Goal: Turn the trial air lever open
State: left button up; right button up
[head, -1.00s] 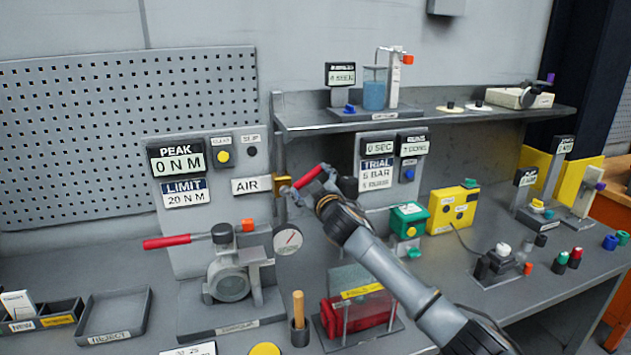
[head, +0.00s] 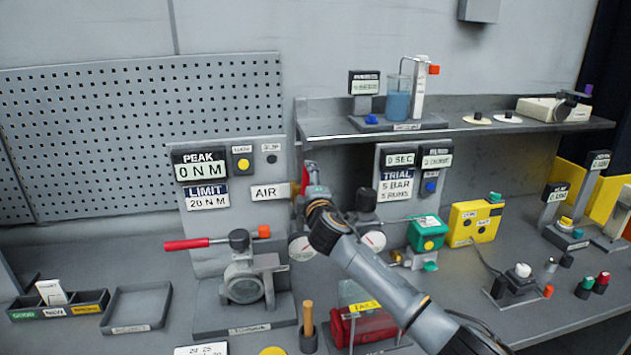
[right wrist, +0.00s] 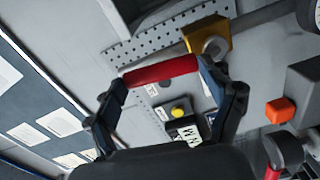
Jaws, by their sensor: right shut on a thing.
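The air lever has a red handle (right wrist: 160,70), which lies between the fingers of my right gripper (right wrist: 162,74) in the right wrist view. The gripper is shut on it. The lever joins a brass-coloured valve body (right wrist: 207,38). In the head view my right gripper (head: 314,190) is beside the AIR label (head: 270,191) and hides most of the lever and valve; only a little red shows. The TRIAL panel (head: 397,184) stands to the right of the gripper and reads 0 SEC. My left gripper is not in view.
A clamp fixture with a red-handled lever (head: 187,243) stands left of my right arm. A green box (head: 427,233) and a yellow box (head: 474,220) are to the right. A shelf (head: 455,128) runs above. A red block under a clear cover (head: 362,328) sits near the forearm.

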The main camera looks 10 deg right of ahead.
jog(key=shift+w+a+r+n, duration=0.1)
jog(key=shift+r+n, duration=0.5)
jog(key=shift+r, duration=0.05)
jog(key=o, duration=1.6)
jog(key=shift+w+a+f, duration=0.15)
jog(key=shift+w, duration=0.1)
jog(key=shift+w+f, duration=0.3)
jog(key=shift+f, duration=0.05)
jog(key=shift+s, duration=0.6)
jog(key=s, duration=1.1)
jog(key=shift+w+f, duration=0.1)
